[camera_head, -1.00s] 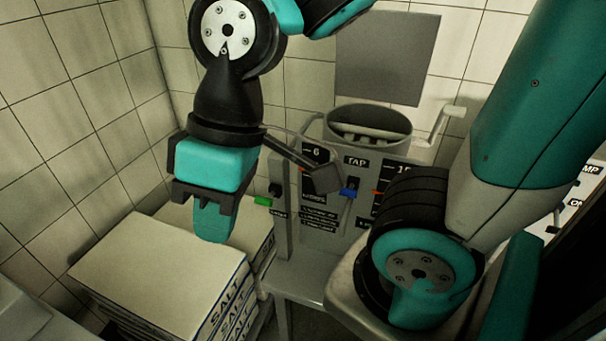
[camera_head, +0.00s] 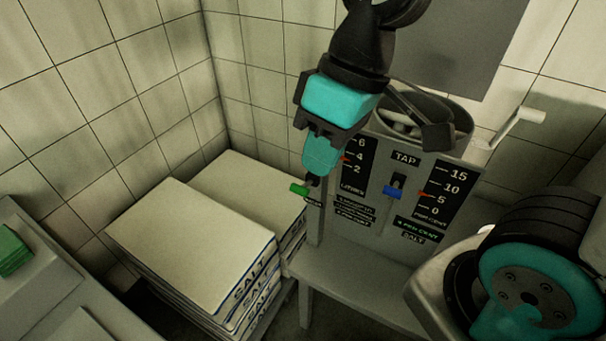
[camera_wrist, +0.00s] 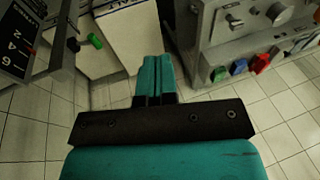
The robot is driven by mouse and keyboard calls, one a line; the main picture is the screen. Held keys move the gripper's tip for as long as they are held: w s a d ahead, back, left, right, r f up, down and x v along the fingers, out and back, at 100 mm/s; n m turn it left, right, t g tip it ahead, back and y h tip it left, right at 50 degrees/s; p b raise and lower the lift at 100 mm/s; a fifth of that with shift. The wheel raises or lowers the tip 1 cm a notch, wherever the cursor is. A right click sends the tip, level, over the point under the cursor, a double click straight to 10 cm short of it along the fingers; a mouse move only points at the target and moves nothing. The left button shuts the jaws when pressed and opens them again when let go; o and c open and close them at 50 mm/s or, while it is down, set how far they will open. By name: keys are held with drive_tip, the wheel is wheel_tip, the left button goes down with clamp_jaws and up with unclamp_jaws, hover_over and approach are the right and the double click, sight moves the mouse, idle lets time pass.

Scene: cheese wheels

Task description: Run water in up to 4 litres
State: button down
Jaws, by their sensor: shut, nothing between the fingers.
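My gripper (camera_head: 318,170) is shut and empty, pointing down at the left edge of the brine panel (camera_head: 380,222). Its tip shows just above the green-handled lever (camera_head: 300,190); I cannot tell whether they touch. In the wrist view the shut fingers (camera_wrist: 155,75) stand apart from the green handle (camera_wrist: 95,41). The litres scale (camera_head: 353,170) reads 6, 4, 2; its red pointer (camera_head: 345,158) sits near 4. The blue-handled tap lever (camera_head: 392,191) is under the TAP label. The open tub (camera_head: 460,112) is behind the panel, its inside partly hidden by my arm.
Stacked salt sacks (camera_head: 200,240) stand left of the panel. A per cent scale (camera_head: 440,190) is on its right, red pointer near 5. A crank handle (camera_head: 520,115) juts out at right. Another machine with coloured levers (camera_wrist: 238,67) shows in the wrist view. Tiled floor (camera_wrist: 285,110) is clear there.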

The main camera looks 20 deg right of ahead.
drive_tip(key=w+d+f+h, duration=0.1)
drive_tip(key=w+d+f, duration=0.1)
drive_tip(key=w, duration=0.7)
drive_tip(key=g+h+p, duration=0.1)
hover_over(300, 187)
drive_tip(key=w+d, duration=0.2)
drive_tip(key=d, duration=0.1)
wheel_tip(300, 187, down, 4)
drive_tip(key=shift+a+r, duration=0.15)
drive_tip(key=shift+r, duration=0.05)
drive_tip(key=f+p, duration=0.1)
drive_tip(key=f, duration=0.3)
drive_tip(key=s+a+f+p, duration=0.1)
drive_tip(key=f, duration=0.4)
drive_tip(key=a+f+p, duration=0.1)
drive_tip(key=f, duration=0.3)
drive_tip(key=shift+s+a+f+p, duration=0.15)
drive_tip(key=shift+s+f+p, duration=0.15)
drive_tip(key=shift+f+p, duration=0.1)
drive_tip(key=shift+f, duration=0.1)
